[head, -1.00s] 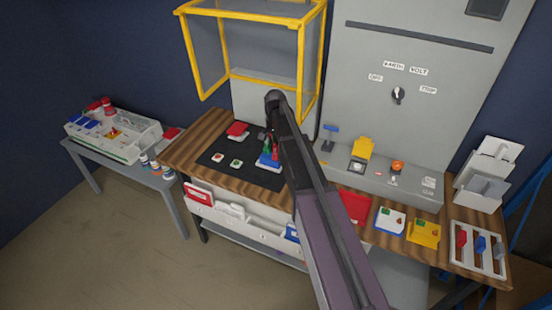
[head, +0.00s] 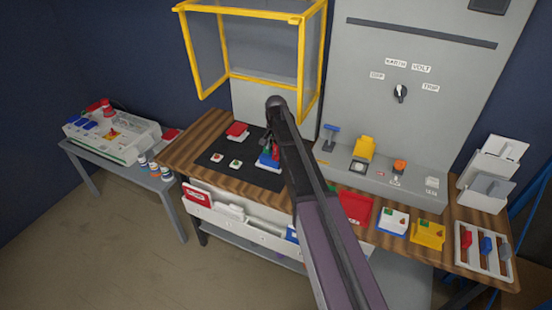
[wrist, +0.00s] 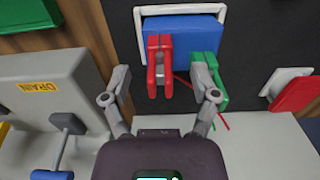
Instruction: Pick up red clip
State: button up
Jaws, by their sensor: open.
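The red clip (wrist: 160,62) stands against the front of a blue socket box (wrist: 185,34) with a white rim in the wrist view. My gripper (wrist: 161,70) is open, with one finger on each side of the red clip and nothing held. A green clip (wrist: 221,92) is just right of the red clip, partly hidden by my right finger. In the head view the blue box (head: 265,161) sits on the black mat, and my arm hides much of the clips and gripper there.
A grey box marked DRAIN (wrist: 40,87) is left of my gripper. A red-and-white box (wrist: 296,94) is at right. In the head view, a yellow frame (head: 187,55) stands over the black mat (head: 250,177). A grey panel (head: 390,130) rises behind the bench.

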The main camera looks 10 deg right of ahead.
jog(key=shift+f+b, duration=0.9)
jog(key=shift+f, duration=0.35)
grip_shut()
